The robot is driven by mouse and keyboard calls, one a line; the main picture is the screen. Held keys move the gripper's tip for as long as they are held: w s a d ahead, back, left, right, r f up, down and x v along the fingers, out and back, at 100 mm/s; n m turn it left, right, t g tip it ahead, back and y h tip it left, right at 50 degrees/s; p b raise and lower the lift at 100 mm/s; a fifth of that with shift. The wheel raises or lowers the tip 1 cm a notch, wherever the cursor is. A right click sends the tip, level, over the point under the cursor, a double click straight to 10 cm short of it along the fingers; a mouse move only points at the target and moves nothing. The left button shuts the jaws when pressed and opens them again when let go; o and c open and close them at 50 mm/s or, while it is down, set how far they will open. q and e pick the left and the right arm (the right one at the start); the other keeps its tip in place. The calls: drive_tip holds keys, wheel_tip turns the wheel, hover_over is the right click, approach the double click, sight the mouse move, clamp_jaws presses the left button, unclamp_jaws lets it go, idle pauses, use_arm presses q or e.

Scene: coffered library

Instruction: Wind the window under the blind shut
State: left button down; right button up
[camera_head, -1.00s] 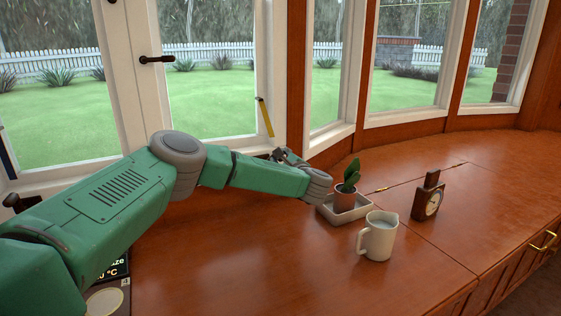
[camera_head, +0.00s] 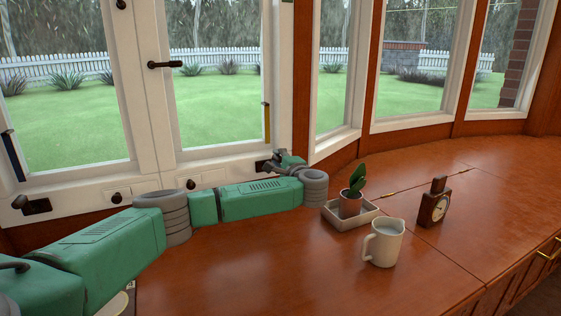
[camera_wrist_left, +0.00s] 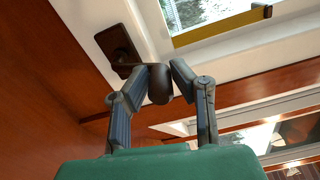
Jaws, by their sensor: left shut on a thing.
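A dark winder crank (camera_head: 263,166) is mounted on the white sill at the lower right corner of the right-hand window (camera_head: 212,90). My left gripper (camera_head: 278,162) is at this crank. In the left wrist view its fingers (camera_wrist_left: 160,78) are shut on the dark rounded crank knob (camera_wrist_left: 159,92), and the mounting plate (camera_wrist_left: 117,46) shows behind. A yellow strip (camera_head: 266,122) stands at that window's right edge and also shows in the left wrist view (camera_wrist_left: 222,26). I cannot tell how far the window is open. No blind shows clearly. My right gripper is not in view.
Another dark crank (camera_head: 37,206) sits below the left window, which bears a blue strip (camera_head: 13,156). The counter front is clear.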

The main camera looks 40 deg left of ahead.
use_arm(q)
drive_tip(key=shift+s+a+f+n, duration=0.15)
drive_tip(key=shift+s+n, duration=0.25)
drive_tip(key=shift+n, duration=0.45)
drive_tip(key=shift+s+a+n, duration=0.2)
drive_tip(key=shift+s+n, duration=0.15)
drive_tip(key=shift+n, duration=0.5)
drive_tip(key=c, duration=1.4)
unclamp_jaws()
drive_tip(key=shift+d, duration=0.1)
drive_tip(key=v, duration=1.1)
drive_tip(key=shift+s+d, duration=0.2)
drive_tip(key=shift+d, duration=0.15)
